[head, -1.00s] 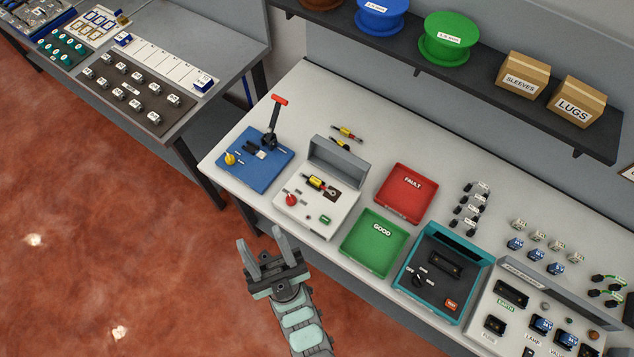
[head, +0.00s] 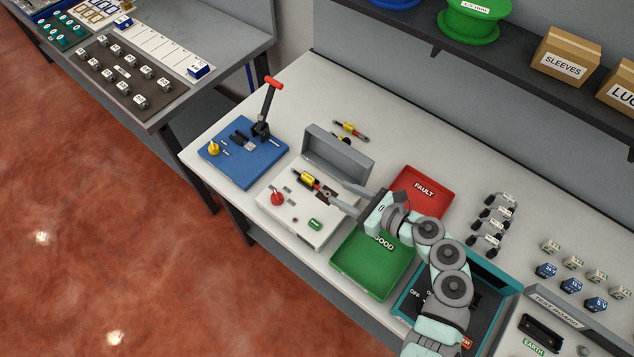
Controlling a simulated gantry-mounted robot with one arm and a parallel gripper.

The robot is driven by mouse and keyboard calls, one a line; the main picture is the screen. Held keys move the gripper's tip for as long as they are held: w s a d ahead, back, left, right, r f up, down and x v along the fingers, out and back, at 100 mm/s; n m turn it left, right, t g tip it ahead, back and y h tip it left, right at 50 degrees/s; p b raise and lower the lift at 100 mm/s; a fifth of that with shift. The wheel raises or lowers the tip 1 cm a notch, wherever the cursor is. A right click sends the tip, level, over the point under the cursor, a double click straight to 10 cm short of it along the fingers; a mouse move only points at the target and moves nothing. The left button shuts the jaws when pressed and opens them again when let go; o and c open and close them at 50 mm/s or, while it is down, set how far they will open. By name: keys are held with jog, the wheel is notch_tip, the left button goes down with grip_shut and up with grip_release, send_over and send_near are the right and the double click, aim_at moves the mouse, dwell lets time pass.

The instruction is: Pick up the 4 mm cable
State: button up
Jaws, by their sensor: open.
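A short cable piece with yellow, black and red parts (head: 306,179) lies on top of the grey-white box with the raised lid. A similar yellow, black and red piece (head: 350,130) lies on the bench behind that lid, with part of another piece beside it hidden by the lid. I cannot read a size on any of them, so I cannot tell which is the 4 mm cable. My gripper (head: 337,192) is open over the right side of the box, its fingers pointing left toward the cable piece there. It appears empty and apart from that piece.
The raised lid (head: 338,155) stands right behind the gripper. A blue plate with an upright red-handled lever (head: 270,100) is to the left. A red FAULT tray (head: 440,204) and a green GOOD tray (head: 360,270) lie to the right, partly covered by my arm.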

aim_at(313, 180)
jog(key=x, duration=0.4)
jog(key=shift+s+a+r+p, duration=0.1)
jog(key=shift+a+r+p, duration=0.1)
jog(key=shift+p, duration=0.1)
jog(key=shift+p+x, duration=0.75)
jog(key=shift+x, duration=2)
jog(key=shift+f, duration=0.2)
grip_shut()
